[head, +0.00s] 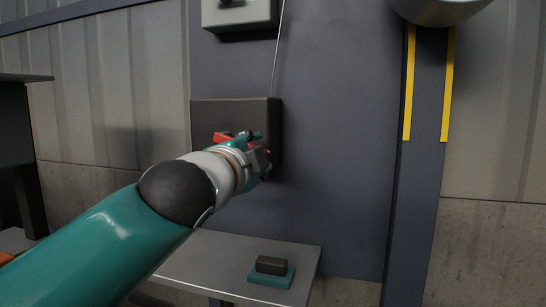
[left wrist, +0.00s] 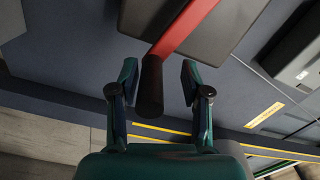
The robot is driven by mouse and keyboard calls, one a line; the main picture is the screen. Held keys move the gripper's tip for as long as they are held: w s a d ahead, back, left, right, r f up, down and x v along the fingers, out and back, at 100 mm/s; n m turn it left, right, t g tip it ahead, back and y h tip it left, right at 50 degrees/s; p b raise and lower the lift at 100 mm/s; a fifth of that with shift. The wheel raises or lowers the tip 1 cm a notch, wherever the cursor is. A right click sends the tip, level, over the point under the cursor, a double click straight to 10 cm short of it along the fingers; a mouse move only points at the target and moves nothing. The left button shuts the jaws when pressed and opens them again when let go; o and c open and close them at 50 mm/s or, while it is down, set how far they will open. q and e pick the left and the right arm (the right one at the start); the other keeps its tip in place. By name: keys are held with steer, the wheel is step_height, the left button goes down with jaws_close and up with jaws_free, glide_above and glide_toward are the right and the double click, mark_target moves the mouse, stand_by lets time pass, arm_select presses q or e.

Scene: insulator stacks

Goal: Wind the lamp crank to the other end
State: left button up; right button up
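The crank's red arm (head: 222,138) shows in front of a dark box (head: 236,108) on the blue-grey wall panel. In the left wrist view the red arm (left wrist: 186,28) runs down from the top to a black handle (left wrist: 151,88). My left gripper (left wrist: 159,78) is open, with one finger on each side of the handle and visible gaps to it. In the head view my left gripper (head: 257,148) is in front of the dark box and hides much of the crank. My right gripper is in neither view.
A thin cable (head: 278,45) rises from the dark box past a light grey box (head: 239,14). A bench (head: 215,262) below holds a dark block (head: 271,265) on a teal base. A post with yellow strips (head: 408,85) stands to the right. The panel between is bare.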

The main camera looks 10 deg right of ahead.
arm_select(q)
steer(key=shift+s+d+f, duration=0.1)
steer(key=shift+f, duration=0.05)
steer(key=v, duration=1.1)
steer(key=shift+s, duration=0.3)
